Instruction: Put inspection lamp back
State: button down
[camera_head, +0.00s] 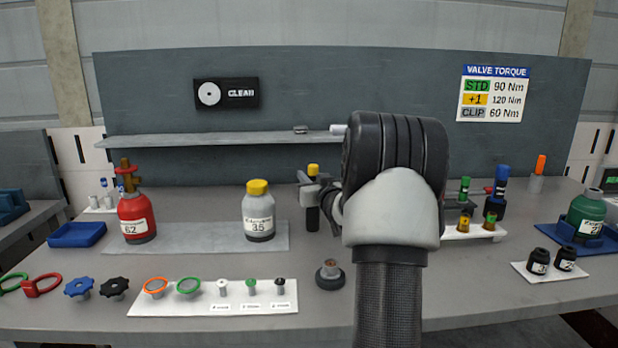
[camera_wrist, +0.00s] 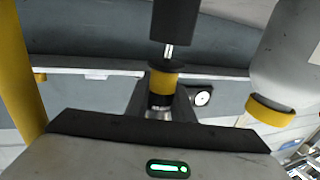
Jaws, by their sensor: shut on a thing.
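My gripper (camera_head: 313,190) is shut around an upright tool with a yellow top and a black lower body, which I take to be the inspection lamp (camera_head: 312,218). It is in front of the back panel, just left of my arm. In the wrist view the lamp (camera_wrist: 165,80) shows its yellow and black part between the fingers, with a short metal piece and a black cylinder beyond. My arm hides part of the bench and shelf. I cannot tell whether the lamp's lower end touches the bench.
A grey shelf (camera_head: 220,140) with a small grey clip (camera_head: 300,129) crosses the back panel. A yellow-capped grey cylinder (camera_head: 259,215) stands left of my gripper, a red cylinder (camera_head: 137,218) farther left. A dark round fitting (camera_head: 330,277) stands in front. A tool rack (camera_head: 480,232) is to the right.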

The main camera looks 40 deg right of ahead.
aim_at(311, 165)
jog(key=shift+f+b, duration=0.75)
jog(key=shift+f, duration=0.15)
jog(key=c, duration=1.5)
grip_release()
jog(key=shift+o, duration=0.2)
jog(key=shift+r+p, duration=1.8)
jog(key=shift+r, duration=1.2)
jog(key=shift+a, duration=0.1)
